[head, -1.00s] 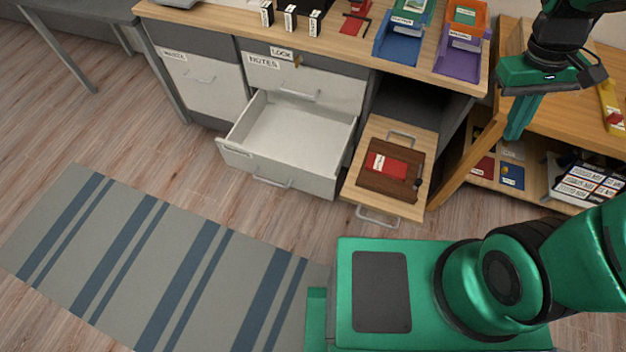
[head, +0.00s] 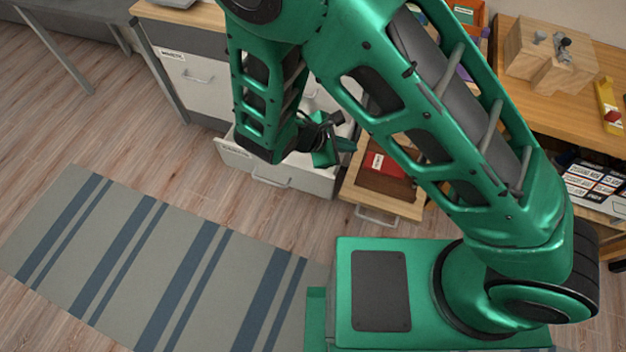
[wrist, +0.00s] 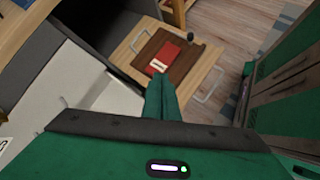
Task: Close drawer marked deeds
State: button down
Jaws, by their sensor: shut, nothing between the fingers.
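A white drawer (head: 312,183) stands pulled out of the grey desk unit in the head view. A small label sits at the left of its front, too small to read, so I cannot tell whether it says deeds. Its inside also shows at left in the wrist view (wrist: 62,82). My gripper (head: 335,153) is over the right part of this drawer in the head view, partly hidden by my arm. In the wrist view its green fingers (wrist: 160,98) are together and empty, pointing towards the wooden pull-out. Whether they touch anything is unclear.
Right of the white drawer, a wooden pull-out (head: 360,196) is also extended, carrying a brown case with a red card (wrist: 167,56). A striped rug (head: 150,260) lies on clear floor in front.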

jog(key=s+a+f+n+t+y, duration=0.1)
jog(key=s+a+f+n+t, duration=0.2)
jog(key=s+a+f+n, duration=0.4)
jog(key=n+t+y, duration=0.3)
jog(key=n, duration=0.3)
send_near(316, 175)
jog(key=x, duration=0.3)
jog(key=f+x, duration=0.1)
jog(key=shift+d+f, duration=0.1)
jog(key=shift+f, duration=0.1)
jog(key=shift+w+d, duration=0.2)
jog(key=shift+w, duration=0.5)
jog(key=shift+w, duration=0.1)
jog(key=w+d, duration=0.4)
jog(key=w, duration=1)
jog(key=w+d, duration=0.5)
jog(key=w, duration=0.8)
jog(key=shift+w+r, duration=0.15)
jog(key=shift+w, duration=0.2)
